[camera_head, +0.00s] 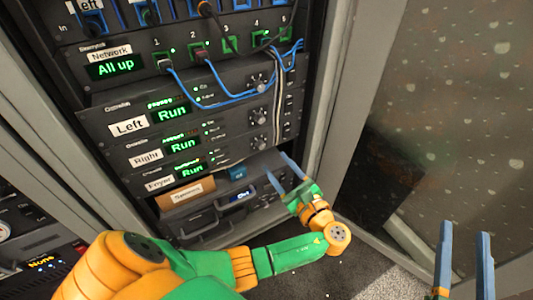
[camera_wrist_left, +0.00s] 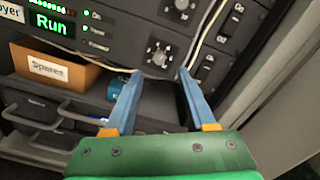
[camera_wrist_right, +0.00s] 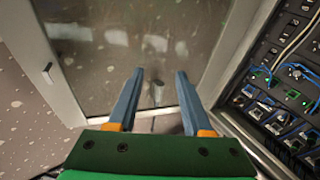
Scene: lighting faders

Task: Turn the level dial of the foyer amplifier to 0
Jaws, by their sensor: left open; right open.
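The foyer amplifier (camera_head: 192,171) is the lowest of three similar dark units in the rack, with a green "Run" display; its front also shows in the left wrist view (camera_wrist_left: 50,25). My left gripper (camera_head: 281,168) is open and empty, below and in front of the dial, with fingers apart. My right gripper (camera_head: 465,230) is open and empty, away to the right of the rack.
The right amplifier (camera_head: 183,145) and left amplifier (camera_head: 172,113) sit above, with similar dials. Blue cables (camera_head: 213,98) and pale cables hang near the dials. A spares box (camera_head: 185,193) is below. The rack's grey door frame stands to the right.

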